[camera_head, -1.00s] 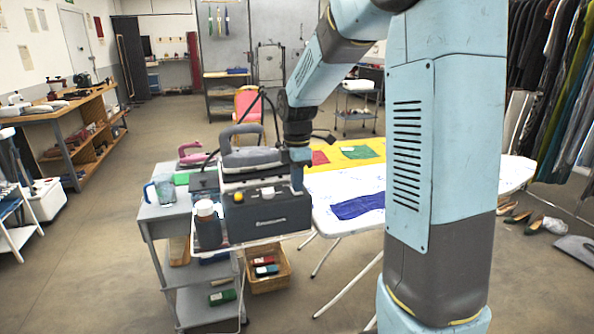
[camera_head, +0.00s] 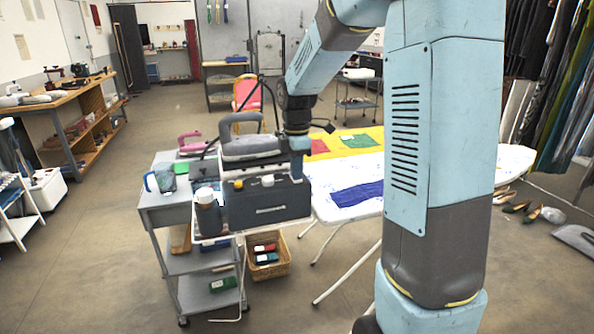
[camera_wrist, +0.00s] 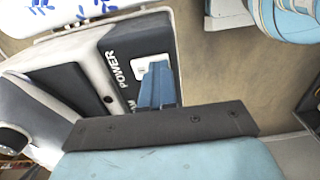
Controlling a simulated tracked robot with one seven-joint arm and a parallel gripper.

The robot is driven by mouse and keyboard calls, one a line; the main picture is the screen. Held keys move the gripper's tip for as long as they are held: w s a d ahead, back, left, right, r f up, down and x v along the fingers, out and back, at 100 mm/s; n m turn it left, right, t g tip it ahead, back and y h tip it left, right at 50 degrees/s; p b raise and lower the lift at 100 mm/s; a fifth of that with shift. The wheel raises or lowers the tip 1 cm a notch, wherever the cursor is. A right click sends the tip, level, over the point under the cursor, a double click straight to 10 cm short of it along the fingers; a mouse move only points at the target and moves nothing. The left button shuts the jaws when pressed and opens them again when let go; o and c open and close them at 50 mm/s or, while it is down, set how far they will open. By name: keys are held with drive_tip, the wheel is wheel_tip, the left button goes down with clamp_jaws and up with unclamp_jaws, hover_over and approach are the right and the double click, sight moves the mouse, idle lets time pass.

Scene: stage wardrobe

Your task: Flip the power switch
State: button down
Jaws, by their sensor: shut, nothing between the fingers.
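The power switch (camera_wrist: 139,62) shows in the wrist view as a pale plate beside the word POWER, on the dark front of the ironing station. My fingers partly cover it, so its position cannot be told. Contact cannot be told. In the head view my gripper (camera_head: 297,172) is at the station's upper right front.
An ironing board (camera_head: 322,180) with coloured cloths is close on the right. A wicker basket (camera_head: 281,268) sits below.

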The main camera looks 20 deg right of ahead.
drive_tip(key=shift+w, duration=0.65)
drive_tip(key=shift+r, duration=0.1)
wheel_tip(320, 180, up, 14)
idle(0.4)
drive_tip(key=shift+w, duration=0.1)
